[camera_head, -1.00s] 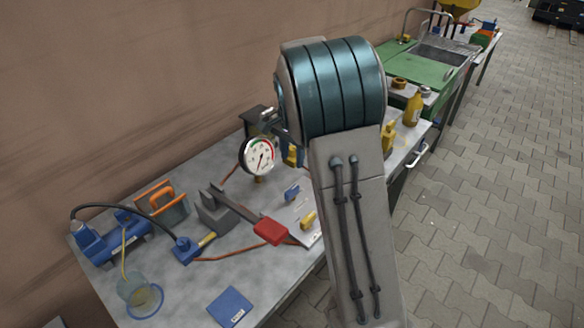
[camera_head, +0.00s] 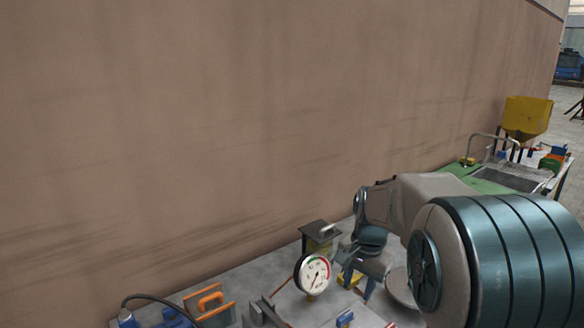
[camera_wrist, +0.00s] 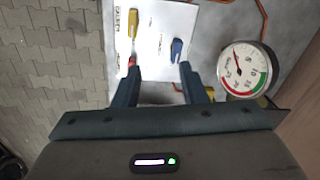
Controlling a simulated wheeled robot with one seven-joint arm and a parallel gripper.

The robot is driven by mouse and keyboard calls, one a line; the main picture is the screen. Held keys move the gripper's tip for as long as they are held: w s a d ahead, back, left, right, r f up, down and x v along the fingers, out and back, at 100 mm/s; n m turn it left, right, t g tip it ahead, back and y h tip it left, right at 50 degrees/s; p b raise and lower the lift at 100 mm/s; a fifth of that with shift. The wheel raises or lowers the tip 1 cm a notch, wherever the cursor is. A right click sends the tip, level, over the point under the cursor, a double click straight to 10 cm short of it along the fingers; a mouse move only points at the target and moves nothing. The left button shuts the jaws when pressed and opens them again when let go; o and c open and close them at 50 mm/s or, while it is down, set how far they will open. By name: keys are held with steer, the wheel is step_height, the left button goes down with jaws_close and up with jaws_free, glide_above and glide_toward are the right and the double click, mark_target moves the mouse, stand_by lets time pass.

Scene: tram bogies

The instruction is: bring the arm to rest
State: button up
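My gripper (camera_head: 358,288) hangs over the grey bench at the lower middle of the head view, just right of a round pressure gauge (camera_head: 312,273). My arm reaches in from the lower right. In the wrist view the two blue fingers of my gripper (camera_wrist: 159,70) stand apart with nothing between them. Beyond the fingertips lies a white board (camera_wrist: 160,40) with a yellow-handled piece (camera_wrist: 132,24) and a blue piece (camera_wrist: 178,48). The gauge (camera_wrist: 246,70) is right of the right finger.
A brown wall (camera_head: 220,120) rises behind the bench. An orange-handled item (camera_head: 210,300) and part of a blue device sit at the lower left. A green sink unit (camera_head: 490,180) and a yellow hopper (camera_head: 527,116) stand farther right. My arm hides much of the bench's right side.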

steer(key=s+r+n+t, duration=0.1)
steer(key=s+n, duration=0.7)
steer(key=s, duration=1.2)
steer(key=shift+s+a+t+h, duration=0.15)
steer(key=shift+a+t+h, duration=0.15)
steer(key=shift+t, duration=0.3)
stand_by(1.5)
